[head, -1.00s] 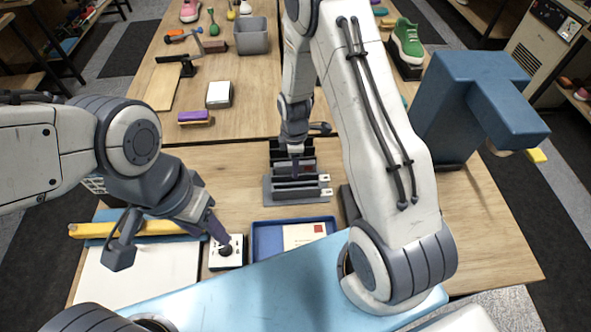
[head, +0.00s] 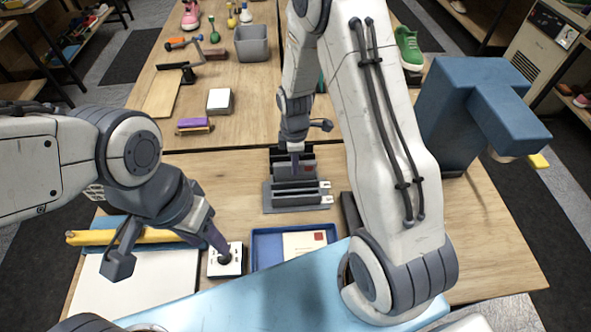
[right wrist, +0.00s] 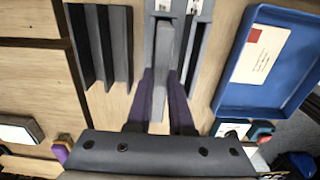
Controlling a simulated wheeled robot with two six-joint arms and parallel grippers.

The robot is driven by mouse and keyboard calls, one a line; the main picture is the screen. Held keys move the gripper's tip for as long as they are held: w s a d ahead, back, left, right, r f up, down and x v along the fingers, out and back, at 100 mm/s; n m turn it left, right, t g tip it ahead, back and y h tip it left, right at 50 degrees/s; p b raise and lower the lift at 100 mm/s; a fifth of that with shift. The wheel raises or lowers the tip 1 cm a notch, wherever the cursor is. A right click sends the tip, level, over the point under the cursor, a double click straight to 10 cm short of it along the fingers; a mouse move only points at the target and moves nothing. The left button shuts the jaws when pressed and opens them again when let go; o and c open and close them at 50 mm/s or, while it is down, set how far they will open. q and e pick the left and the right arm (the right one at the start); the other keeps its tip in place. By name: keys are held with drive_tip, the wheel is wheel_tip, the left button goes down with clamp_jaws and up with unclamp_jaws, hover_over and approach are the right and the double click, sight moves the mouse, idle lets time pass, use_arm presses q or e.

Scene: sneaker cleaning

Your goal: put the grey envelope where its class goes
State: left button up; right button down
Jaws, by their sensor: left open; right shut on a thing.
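The grey envelope (head: 309,167) is upright, with a reddish mark, at the slotted grey rack (head: 296,206). My right gripper (head: 296,165) is shut on it. In the right wrist view it shows edge-on as a thin grey strip (right wrist: 161,75) between the purple fingers (right wrist: 162,105), lined up between the rack's dividers. Whether its lower edge touches the slot floor is hidden. The rack has white labels at its right end, too small to read. My left gripper (head: 220,244) is open at the black knob of a small white box (head: 235,268).
A blue tray (head: 262,260) holding a cream envelope (head: 302,243) with a red stamp is in front of the rack. A dark slotted rack (right wrist: 121,45) stands beside the grey one. A yellow bar (head: 150,236) and white pad (head: 135,285) are at left.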

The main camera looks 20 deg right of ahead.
drive_tip(key=shift+r+b, duration=0.6)
drive_tip(key=shift+r, duration=2.8)
